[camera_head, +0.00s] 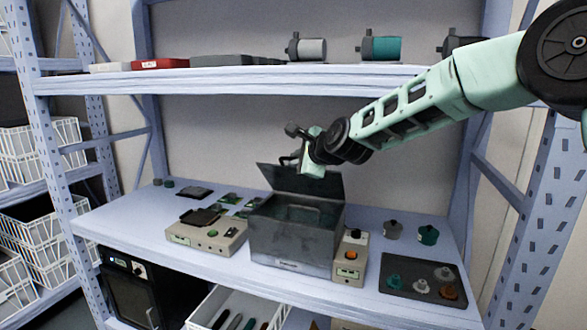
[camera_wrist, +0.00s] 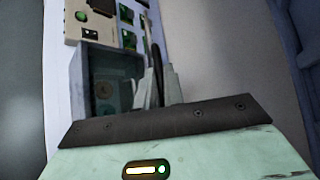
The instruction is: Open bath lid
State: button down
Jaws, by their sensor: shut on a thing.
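The bath (camera_head: 290,250) is a grey metal box on the middle shelf. Its dark lid (camera_head: 325,186) is raised and stands tilted up at the back edge, so the inside of the box shows. My gripper (camera_head: 294,160) is at the top of the lid. In the wrist view my gripper (camera_wrist: 158,88) is shut on the black lid handle (camera_wrist: 157,62). The bath's open inside (camera_wrist: 112,85) also shows there, left of the fingers. My fingers hide part of the handle.
A beige control box (camera_head: 205,237) stands left of the bath, and another (camera_head: 349,258) stands right of it. A dark tray (camera_head: 424,281) with several small knobs lies further right.

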jog(key=shift+w+d+r, duration=0.3)
jog(key=shift+w+r, duration=0.35)
jog(key=shift+w, duration=0.1)
jog(key=c, duration=1.5)
grip_release()
jog(key=shift+s, duration=0.1)
jog(key=b+v, duration=0.4)
jog(key=v, duration=1.3)
